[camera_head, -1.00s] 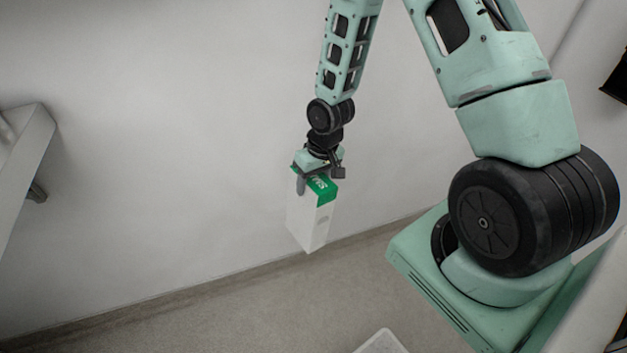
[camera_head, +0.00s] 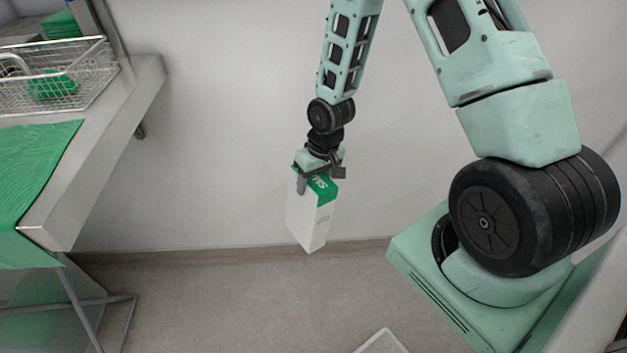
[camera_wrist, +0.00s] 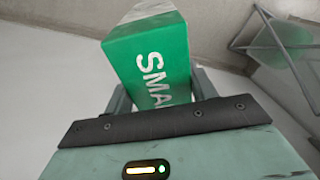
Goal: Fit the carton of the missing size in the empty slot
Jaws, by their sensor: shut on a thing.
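A white carton (camera_head: 308,222) with a green top hangs from my gripper (camera_head: 318,178) in the head view, held in the air above the floor. My gripper is shut on the carton's upper end. In the wrist view the carton's green end (camera_wrist: 150,65) faces the camera and shows the letters "SMA", with the rest of the word hidden by my gripper. The carton hangs upright with a slight tilt in the head view. No slot and no other carton can be made out in these frames.
A metal table (camera_head: 140,95) stands at the left, with a green cloth (camera_head: 35,165) over its front. A wire basket (camera_head: 85,95) with a green item (camera_head: 52,86) sits on it. Open floor (camera_head: 220,300) lies between the table and my base. A wall is behind the carton.

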